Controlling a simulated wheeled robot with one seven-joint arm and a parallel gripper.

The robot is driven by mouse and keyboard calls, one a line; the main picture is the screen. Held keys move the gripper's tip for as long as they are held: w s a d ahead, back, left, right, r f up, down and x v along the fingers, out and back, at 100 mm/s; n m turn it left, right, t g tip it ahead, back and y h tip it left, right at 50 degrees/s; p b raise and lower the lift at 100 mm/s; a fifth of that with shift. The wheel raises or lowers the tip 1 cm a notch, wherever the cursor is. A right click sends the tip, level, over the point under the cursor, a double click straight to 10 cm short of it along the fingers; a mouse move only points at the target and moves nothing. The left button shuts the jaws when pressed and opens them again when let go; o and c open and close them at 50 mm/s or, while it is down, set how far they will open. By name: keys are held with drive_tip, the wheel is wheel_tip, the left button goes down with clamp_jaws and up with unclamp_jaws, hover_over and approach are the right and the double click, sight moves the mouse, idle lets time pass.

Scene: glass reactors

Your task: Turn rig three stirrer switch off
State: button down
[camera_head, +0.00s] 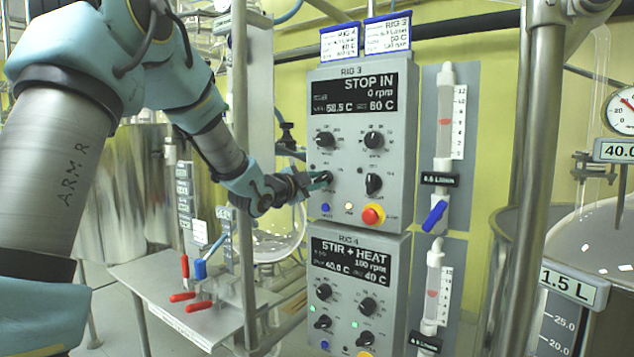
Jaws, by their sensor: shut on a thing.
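The RIG 3 control box (398,140) hangs on the frame in the middle of the head view. Its dark display (352,94) reads "STOP IN", 0 rpm, 58.5 C and 60 C. Two black knobs sit in its upper row. A black switch (373,184) is at lower right. The lower left switch (329,177) is mostly hidden by my gripper (320,181), which comes in from the left with its fingers shut around it. I cannot read the switch's label or its exact angle.
A red emergency button (373,214) and small lamps line the box's bottom edge. The RIG 4 box (357,290) is directly below, reading "STIR + HEAT". A flowmeter (444,120) stands right. Red-handled valves (190,290) sit on a shelf at lower left. A metal post (536,190) rises right.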

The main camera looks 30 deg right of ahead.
drive_tip(key=n+b, duration=0.1)
drive_tip(key=n, duration=1)
drive_tip(key=shift+p, duration=0.4)
drive_tip(key=shift+n, duration=0.4)
drive_tip(key=c, duration=0.8)
unclamp_jaws()
drive_tip(key=b+v, duration=0.2)
drive_tip(key=v, duration=0.8)
drive_tip(key=shift+s+a+b, duration=0.15)
drive_tip(key=shift+a+b, duration=0.2)
drive_tip(key=shift+a, duration=0.05)
